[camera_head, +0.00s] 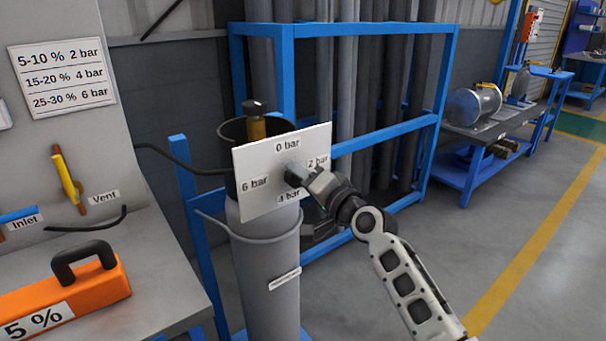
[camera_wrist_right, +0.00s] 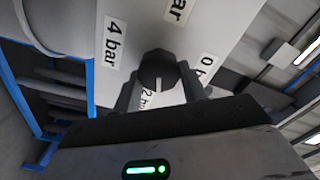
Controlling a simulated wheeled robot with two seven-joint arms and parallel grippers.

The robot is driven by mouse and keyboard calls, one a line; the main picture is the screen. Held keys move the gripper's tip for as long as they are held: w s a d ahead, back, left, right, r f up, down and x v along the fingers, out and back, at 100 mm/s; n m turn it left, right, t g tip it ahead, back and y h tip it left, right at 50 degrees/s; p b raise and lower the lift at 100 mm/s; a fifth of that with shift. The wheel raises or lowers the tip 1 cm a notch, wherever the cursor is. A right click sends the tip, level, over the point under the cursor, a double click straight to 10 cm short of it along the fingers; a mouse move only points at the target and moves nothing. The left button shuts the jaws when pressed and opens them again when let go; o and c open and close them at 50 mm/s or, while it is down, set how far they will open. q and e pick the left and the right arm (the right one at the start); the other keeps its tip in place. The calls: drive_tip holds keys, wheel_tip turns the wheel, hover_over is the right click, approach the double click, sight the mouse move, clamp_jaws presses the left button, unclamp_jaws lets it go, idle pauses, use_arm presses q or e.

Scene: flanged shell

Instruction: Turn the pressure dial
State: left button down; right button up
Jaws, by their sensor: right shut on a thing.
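The pressure dial (camera_wrist_right: 157,68) is a dark round knob on a white square plate (camera_head: 258,165) marked 0, 2, 4 and 6 bar. The plate is fixed at the top of a grey gas cylinder (camera_head: 268,275). My right gripper (camera_head: 297,176) is shut on the dial, and in the right wrist view its two fingers (camera_wrist_right: 160,88) stand on either side of the knob. A short white mark on the knob appears to face the partly hidden 2 bar label (camera_wrist_right: 149,99). In the head view the gripper hides most of the dial. My left gripper is not in view.
A wall sign (camera_head: 62,75) pairs 5-10 % with 2 bar, 15-20 % with 4 bar and 25-30 % with 6 bar. An orange block (camera_head: 90,292) marked 5 % lies on the left bench. A blue rack (camera_head: 370,135) stands behind; floor to the right is clear.

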drive_tip(key=shift+f+m+p, duration=0.15)
drive_tip(key=shift+m+p, duration=0.3)
drive_tip(key=shift+m, duration=1.15)
drive_tip(key=o, duration=1)
drive_tip(key=v, duration=1.6)
